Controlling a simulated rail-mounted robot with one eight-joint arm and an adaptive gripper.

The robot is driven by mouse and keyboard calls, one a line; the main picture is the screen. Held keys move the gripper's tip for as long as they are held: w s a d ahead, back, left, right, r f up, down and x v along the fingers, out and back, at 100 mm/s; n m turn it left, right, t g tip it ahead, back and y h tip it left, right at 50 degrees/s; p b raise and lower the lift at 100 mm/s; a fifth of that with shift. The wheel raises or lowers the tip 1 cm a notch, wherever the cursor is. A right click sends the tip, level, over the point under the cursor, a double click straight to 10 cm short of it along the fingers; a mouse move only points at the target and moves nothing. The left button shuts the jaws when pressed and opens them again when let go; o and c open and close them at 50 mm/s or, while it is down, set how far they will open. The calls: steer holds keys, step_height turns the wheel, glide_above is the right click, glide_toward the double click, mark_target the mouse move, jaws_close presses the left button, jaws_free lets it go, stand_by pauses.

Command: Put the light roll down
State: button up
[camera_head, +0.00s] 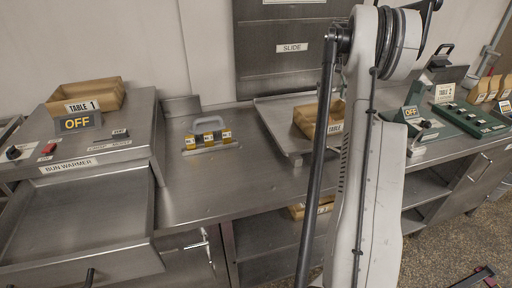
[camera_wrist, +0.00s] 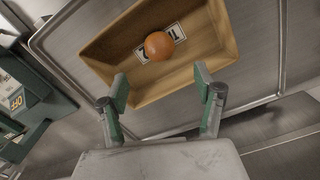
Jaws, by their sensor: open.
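A round orange-brown roll (camera_wrist: 159,46) lies in a wooden box (camera_wrist: 205,50) in the wrist view, on or beside a printed white label inside it. I cannot tell from its colour whether it is the light roll. My gripper (camera_wrist: 162,90) is open and empty, its two green-padded fingers apart, over the near edge of the box. The roll lies beyond the fingertips and apart from them. In the head view a wooden box (camera_head: 305,119) with a table label stands on the slide tray, partly hidden by my arm. My gripper is hidden there.
The box stands on a metal tray (camera_wrist: 90,105). In the head view, a bun warmer (camera_head: 100,140) with an OFF sign and a Table 1 box (camera_head: 88,98) is at left. A caddy (camera_head: 210,138) stands on the counter. A green unit (camera_head: 470,119) is at right.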

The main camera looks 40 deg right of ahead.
steer(key=w+a+r+n+t, duration=0.1)
steer(key=a+r, duration=0.3)
steer(key=a, duration=0.8)
steer(key=a+r+n+t+h, duration=0.1)
steer(key=a+r, duration=0.4)
steer(key=a, duration=0.6)
steer(key=w+a+r+n+t, duration=0.15)
steer(key=a+r, duration=0.25)
steer(key=a, duration=0.8)
steer(key=s+a+n+t, duration=0.1)
steer(key=s+a, duration=0.4)
steer(key=a, duration=0.4)
steer(key=s+a+n+t, duration=0.1)
steer(key=s+a, duration=0.4)
steer(key=a, duration=0.3)
steer(key=s+a+f+n+t+y, duration=0.1)
steer(key=s+a+f+n, duration=0.1)
steer(key=s+a+f, duration=0.6)
steer(key=s+a, duration=0.3)
steer(key=shift+s+a+f+t, duration=0.15)
steer(key=shift+s+f+t, duration=0.1)
steer(key=shift+t, duration=0.1)
steer(key=shift+n, duration=0.25)
step_height(320, 180, down, 3)
steer(key=b, duration=0.3)
steer(key=shift+f, duration=0.2)
